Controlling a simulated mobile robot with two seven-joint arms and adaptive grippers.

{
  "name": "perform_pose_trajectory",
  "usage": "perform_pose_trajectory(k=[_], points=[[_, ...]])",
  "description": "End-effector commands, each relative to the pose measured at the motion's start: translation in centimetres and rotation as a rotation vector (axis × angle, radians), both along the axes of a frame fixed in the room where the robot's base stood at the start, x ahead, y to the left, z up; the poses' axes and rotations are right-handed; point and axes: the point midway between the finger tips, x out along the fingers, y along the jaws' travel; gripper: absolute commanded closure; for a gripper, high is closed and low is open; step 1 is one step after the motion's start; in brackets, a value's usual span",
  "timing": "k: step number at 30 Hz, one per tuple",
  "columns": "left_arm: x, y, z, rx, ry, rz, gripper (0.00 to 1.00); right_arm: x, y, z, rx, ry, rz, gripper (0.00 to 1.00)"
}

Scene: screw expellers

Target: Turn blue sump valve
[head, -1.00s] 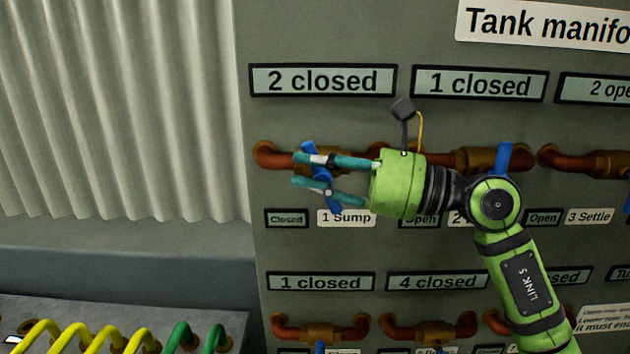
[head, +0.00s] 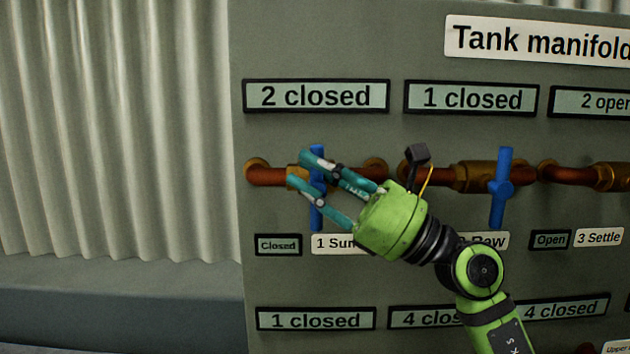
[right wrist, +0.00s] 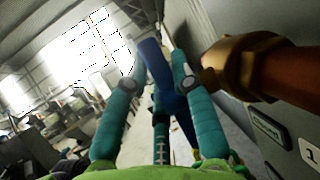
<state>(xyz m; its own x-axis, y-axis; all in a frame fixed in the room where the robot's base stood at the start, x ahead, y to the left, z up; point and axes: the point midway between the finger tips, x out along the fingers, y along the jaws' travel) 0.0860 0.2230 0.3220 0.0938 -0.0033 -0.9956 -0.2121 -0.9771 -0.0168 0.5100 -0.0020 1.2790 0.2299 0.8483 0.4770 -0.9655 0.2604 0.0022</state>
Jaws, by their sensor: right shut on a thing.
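The blue sump valve handle (head: 317,215) sits on a brass body on the upper copper pipe, above the "1 Sump" label (head: 332,244). It stands nearly upright. My right gripper (head: 303,168) reaches it from the lower right, with teal fingers around its upper part. In the right wrist view the blue handle (right wrist: 157,64) shows between the two fingertips of the gripper (right wrist: 156,58). The small plate (head: 278,245) beside the label reads "Closed". The fingers hide part of the handle and valve body. My left gripper is not in view.
A second blue handle (head: 501,190) stands upright to the right on the same pipe row. Displays reading "2 closed" (head: 315,96) and "1 closed" (head: 471,99) are above. A corrugated wall (head: 110,130) is at the left. Free room lies in front of it.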

Motion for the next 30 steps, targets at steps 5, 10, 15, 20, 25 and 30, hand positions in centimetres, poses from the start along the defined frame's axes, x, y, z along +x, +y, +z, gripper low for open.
perform_pose_trajectory(k=[5,10,15,20,25,30], points=[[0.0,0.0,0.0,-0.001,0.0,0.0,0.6,0.0,0.0,0.0,0.003,0.006,0.003,1.0],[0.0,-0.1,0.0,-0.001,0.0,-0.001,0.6,0.0,0.0,0.0,0.002,0.005,0.003,0.5],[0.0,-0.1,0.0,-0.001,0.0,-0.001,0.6,0.0,0.0,0.0,0.001,0.003,0.002,0.5],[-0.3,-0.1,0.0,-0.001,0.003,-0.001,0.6,0.0,-0.3,-0.2,0.0,0.003,0.001,0.5],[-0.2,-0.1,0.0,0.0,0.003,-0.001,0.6,-0.5,-2.3,-1.4,-0.002,0.006,-0.001,0.5],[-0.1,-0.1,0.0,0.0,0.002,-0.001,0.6,-1.2,-4.7,-2.8,-0.001,0.006,0.001,0.5]])
